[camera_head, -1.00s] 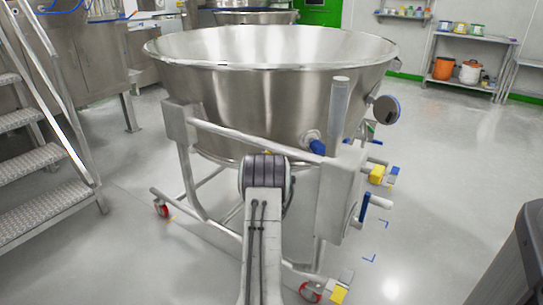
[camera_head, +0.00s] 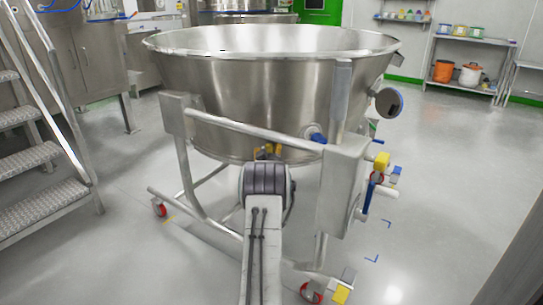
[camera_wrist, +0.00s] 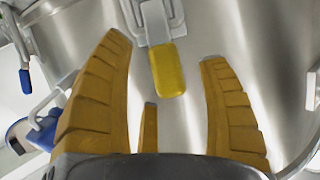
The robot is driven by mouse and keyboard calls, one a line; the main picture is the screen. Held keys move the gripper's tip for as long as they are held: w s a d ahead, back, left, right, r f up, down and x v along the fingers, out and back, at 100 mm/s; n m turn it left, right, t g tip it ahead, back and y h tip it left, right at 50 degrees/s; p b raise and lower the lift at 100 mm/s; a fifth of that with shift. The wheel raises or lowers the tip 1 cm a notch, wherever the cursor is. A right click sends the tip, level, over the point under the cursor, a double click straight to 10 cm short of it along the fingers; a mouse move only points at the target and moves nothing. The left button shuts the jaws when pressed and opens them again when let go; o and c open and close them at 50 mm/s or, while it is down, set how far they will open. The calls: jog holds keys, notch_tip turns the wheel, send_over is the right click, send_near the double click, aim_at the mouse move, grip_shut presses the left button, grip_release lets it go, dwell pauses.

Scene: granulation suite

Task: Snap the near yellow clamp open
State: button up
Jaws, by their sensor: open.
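The yellow clamp (camera_wrist: 165,68) shows in the wrist view as a yellow handle hanging from a steel latch on the bowl's wall. My gripper (camera_wrist: 166,50) is open, with one ribbed orange finger to the left of the handle and one to the right. Gaps show on both sides of the handle in this view, and I cannot tell the depth between them. In the head view my gripper (camera_head: 268,149) is at the near side of the steel bowl (camera_head: 235,95), low on its wall, mostly hidden behind my wrist. I cannot make out the clamp there.
A steel frame bar (camera_head: 255,130) crosses in front of the bowl. A column box (camera_head: 340,185) with blue and yellow fittings (camera_head: 382,160) stands to the right. Metal stairs (camera_head: 40,160) are at the left. Blue-handled fittings (camera_wrist: 40,130) show at the wrist view's left. Floor at the right is clear.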

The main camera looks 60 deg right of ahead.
jog(key=shift+w+d, duration=0.2)
jog(key=shift+d, duration=0.15)
jog(key=shift+x, duration=0.8)
jog(key=shift+o, duration=0.2)
jog(key=c, duration=1.3)
jog(key=shift+c, duration=0.2)
